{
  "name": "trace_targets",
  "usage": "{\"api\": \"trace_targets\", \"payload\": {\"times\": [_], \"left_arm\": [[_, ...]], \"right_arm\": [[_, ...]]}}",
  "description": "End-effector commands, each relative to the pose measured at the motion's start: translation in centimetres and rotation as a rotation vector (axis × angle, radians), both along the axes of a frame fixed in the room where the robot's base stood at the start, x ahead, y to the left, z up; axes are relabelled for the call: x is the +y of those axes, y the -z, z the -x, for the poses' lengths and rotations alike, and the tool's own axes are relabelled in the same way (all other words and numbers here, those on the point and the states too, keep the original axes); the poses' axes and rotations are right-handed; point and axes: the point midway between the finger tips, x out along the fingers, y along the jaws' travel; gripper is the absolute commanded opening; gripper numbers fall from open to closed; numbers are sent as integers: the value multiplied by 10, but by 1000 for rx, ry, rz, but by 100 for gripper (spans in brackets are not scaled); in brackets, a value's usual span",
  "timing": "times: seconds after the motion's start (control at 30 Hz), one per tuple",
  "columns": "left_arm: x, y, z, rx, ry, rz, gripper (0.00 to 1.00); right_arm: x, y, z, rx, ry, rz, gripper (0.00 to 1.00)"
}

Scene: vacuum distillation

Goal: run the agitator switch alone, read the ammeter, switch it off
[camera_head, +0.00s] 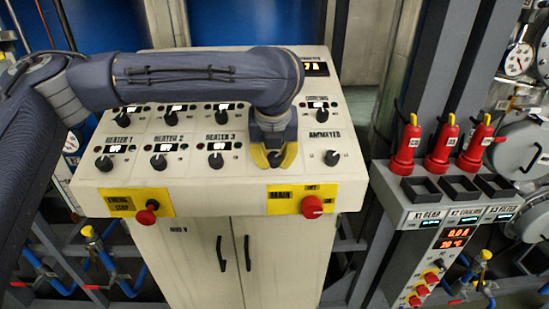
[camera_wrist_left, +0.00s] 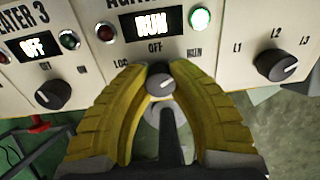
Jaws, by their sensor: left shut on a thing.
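My left gripper (camera_head: 275,158) reaches down onto the agitator switch on the sloped panel of the cream cabinet. In the left wrist view its yellow fingers are shut on the grey agitator knob (camera_wrist_left: 160,84), one on each side. The display above the knob (camera_wrist_left: 153,24) reads RUN, and the green lamp (camera_wrist_left: 199,19) is lit bright. The red lamp (camera_wrist_left: 106,32) looks dim. The ammeter readout (camera_head: 315,69) is partly hidden by my left arm; only an ending like "7 A" shows. The ammeter selector knob (camera_head: 332,158), marked L1, L2, L3, is just right of the gripper.
The heater 3 knob (camera_head: 216,160) is left of the gripper; its display reads OFF. A red emergency stop button (camera_head: 147,214) and a red main switch (camera_head: 312,207) sit on the front edge. Red plugs (camera_head: 440,145) stand on a grey stand at right.

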Motion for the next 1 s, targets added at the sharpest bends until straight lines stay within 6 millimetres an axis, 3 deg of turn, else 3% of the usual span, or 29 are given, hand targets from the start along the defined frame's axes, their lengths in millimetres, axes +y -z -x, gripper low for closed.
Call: {"api": "trace_targets", "payload": {"times": [1.0], "left_arm": [[-1, 1, 1, -11, -767, 302, 0]], "right_arm": [[0, 0, 0, 0, 0, 0, 44]]}}
